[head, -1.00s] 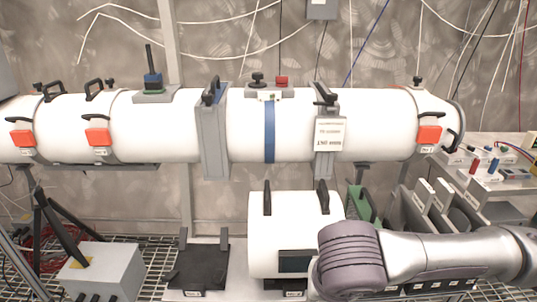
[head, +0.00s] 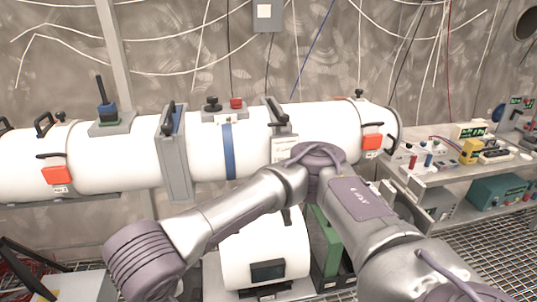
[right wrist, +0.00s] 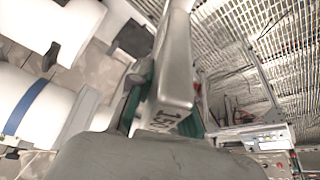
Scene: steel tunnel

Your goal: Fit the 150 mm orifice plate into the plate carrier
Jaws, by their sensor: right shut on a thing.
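In the right wrist view, a long grey orifice plate (right wrist: 176,62) with a "150" label is held between the green-padded fingers of my right gripper (right wrist: 158,105). The white pipe (head: 125,155) has a blue band (head: 229,152) with a grey frame on each side. The left frame (head: 174,152) and right frame (head: 281,148) have black clamps on top; which is the plate carrier I cannot tell. A grey frame (right wrist: 82,112) beside the blue-banded pipe shows in the right wrist view, apart from the plate. My left gripper is out of view.
A loose white pipe section (head: 240,245) stands below the pipe. A green rack piece (head: 324,243) is right of it. Instruments crowd the bench (head: 410,160) at right. A grey box (head: 90,288) is at lower left. Grating (head: 500,230) shows bare at right.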

